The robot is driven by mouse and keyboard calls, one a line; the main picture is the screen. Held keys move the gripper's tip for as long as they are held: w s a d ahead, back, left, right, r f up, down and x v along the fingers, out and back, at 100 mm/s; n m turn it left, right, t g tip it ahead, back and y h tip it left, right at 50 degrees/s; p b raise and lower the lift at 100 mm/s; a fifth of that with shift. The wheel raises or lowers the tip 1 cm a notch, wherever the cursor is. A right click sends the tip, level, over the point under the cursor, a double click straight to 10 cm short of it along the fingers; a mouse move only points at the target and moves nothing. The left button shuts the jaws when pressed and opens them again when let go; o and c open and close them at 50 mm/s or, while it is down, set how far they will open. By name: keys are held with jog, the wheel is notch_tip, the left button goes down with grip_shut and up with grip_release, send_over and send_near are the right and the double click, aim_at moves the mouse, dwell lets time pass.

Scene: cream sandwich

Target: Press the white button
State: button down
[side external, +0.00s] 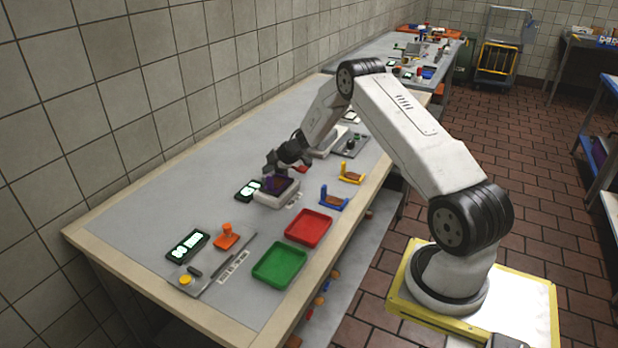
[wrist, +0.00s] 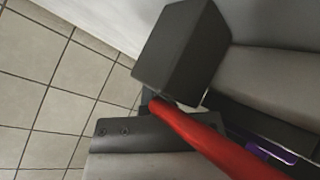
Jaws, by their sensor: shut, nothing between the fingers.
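I cannot make out a white button in either view. My gripper (side external: 273,163) is shut and empty, low over the middle of the table in the side view. It is just above a white box-shaped device (side external: 283,199) with a dark purple top (side external: 277,182); I cannot tell if they touch. A dark display with lit white marks (side external: 248,190) lies left of the device. The wrist view is filled by dark grey blocks and a red bar (wrist: 205,137), with a purple patch (wrist: 268,151) at lower right.
A red tray (side external: 308,227) and a green tray (side external: 279,264) lie near the front edge. A yellow button (side external: 186,280) sits on a panel at the near left. Blue (side external: 334,199) and yellow (side external: 351,173) holders stand to the right. The table's far left is clear.

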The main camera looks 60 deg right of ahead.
jog(key=shift+s+d+f, duration=0.2)
jog(key=shift+s+f, duration=0.25)
jog(key=shift+s, duration=0.05)
jog(key=shift+r, duration=0.3)
jog(key=shift+d+r, duration=0.1)
jog(key=shift+r, duration=0.05)
jog(key=shift+w+r, duration=0.1)
jog(key=shift+r, duration=2.55)
jog(key=shift+w, duration=0.1)
